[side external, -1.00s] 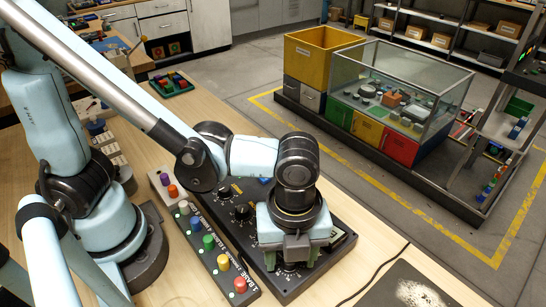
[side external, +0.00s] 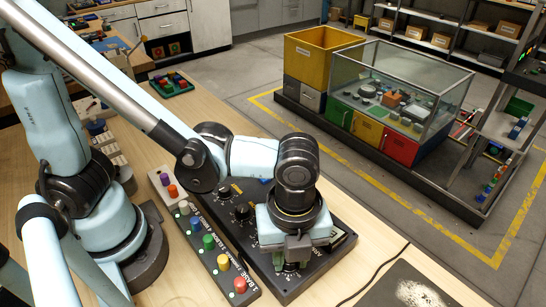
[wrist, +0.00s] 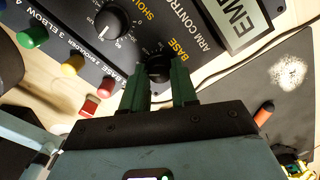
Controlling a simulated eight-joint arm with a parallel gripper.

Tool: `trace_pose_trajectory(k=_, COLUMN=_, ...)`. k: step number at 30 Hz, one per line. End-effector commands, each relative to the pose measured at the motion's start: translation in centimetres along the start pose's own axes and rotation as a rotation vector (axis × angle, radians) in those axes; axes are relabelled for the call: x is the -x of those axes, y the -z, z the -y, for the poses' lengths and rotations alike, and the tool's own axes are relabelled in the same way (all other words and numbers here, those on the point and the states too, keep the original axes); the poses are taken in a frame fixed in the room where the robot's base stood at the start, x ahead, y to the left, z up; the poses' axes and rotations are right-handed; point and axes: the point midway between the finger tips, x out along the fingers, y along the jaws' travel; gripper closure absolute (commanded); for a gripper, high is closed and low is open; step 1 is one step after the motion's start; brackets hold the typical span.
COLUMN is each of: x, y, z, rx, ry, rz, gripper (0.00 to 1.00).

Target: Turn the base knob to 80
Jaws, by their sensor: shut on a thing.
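The base knob (wrist: 157,68) is a dark round knob beside the "BASE" label on the black control panel (side external: 335,222). My gripper (wrist: 160,82) is shut on it, with a green finger on each side. In the side external view my gripper (side external: 290,262) points down at the near end of the panel and hides most of the knob. The knob's pointer and the number it stands at cannot be read. A second knob (wrist: 113,20), on the "SHOULDER" dial, shows a white pointer mark in the wrist view. A display (wrist: 240,22) with large letters, partly cut off, is on the panel.
A strip with coloured buttons (side external: 215,250) lies along the panel's left side. A small box with purple and orange knobs (side external: 168,187) stands behind it. A dark mat (side external: 385,290) and a black cable (side external: 378,272) lie to the right.

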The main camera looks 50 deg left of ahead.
Motion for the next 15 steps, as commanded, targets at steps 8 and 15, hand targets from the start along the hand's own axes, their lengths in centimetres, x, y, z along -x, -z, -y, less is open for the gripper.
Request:
trace_pose_trajectory(k=8, x=0.02, y=0.00, z=0.02, rx=0.178, ry=-0.002, rz=0.000, gripper=1.00)
trace_pose_trajectory(k=15, x=0.02, y=0.00, z=0.05, rx=0.403, ry=-0.002, rz=0.000, gripper=1.00)
